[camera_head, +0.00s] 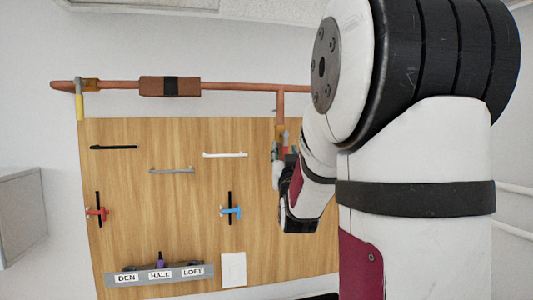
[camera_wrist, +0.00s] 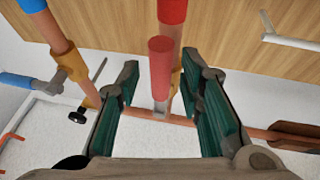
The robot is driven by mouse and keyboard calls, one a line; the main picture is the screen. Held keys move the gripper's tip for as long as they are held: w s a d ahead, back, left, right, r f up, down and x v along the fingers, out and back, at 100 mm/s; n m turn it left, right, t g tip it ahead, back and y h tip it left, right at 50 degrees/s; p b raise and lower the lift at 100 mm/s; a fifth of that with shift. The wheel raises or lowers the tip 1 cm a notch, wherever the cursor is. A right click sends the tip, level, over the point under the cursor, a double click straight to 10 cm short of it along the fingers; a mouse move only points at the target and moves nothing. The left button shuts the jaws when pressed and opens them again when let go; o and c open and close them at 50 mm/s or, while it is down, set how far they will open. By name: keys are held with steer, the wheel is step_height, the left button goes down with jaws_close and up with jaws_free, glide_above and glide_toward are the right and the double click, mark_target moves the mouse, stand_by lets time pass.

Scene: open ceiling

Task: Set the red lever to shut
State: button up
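The red lever (camera_wrist: 160,62) shows in the wrist view as a short red grip on a metal stem, in front of a copper pipe with a red sleeve (camera_wrist: 173,12). My gripper (camera_wrist: 158,82) is open, its two green-padded fingers on either side of the red grip. A gap shows on each side, and I cannot tell whether either finger touches it. In the head view, my gripper (camera_head: 281,158) is at the upper right of the wooden board, by the vertical pipe. There my arm and gripper mostly hide the red lever.
A blue-handled valve (camera_wrist: 70,88) is at left in the wrist view, near the left finger. The wooden board (camera_head: 150,235) carries bar handles, a red tap (camera_head: 97,213), a blue tap (camera_head: 231,211) and a labelled grey strip (camera_head: 160,273). A copper pipe (camera_head: 230,86) runs above.

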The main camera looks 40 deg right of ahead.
steer(key=shift+c, duration=0.3)
jaws_close()
steer(key=shift+w+a, duration=0.1)
steer(key=w+a+r+m+g+y+p, duration=0.1)
steer(key=a+r+m+g+p, duration=0.1)
steer(key=m, duration=0.7)
steer(key=w+a+r+m+g+y+p, duration=0.1)
steer(key=r+m+g+p, duration=0.2)
steer(key=m, duration=0.7)
steer(key=shift+a+g, duration=0.35)
steer(key=shift+g, duration=0.75)
steer(key=shift+w+m, duration=0.1)
steer(key=shift+m, duration=0.2)
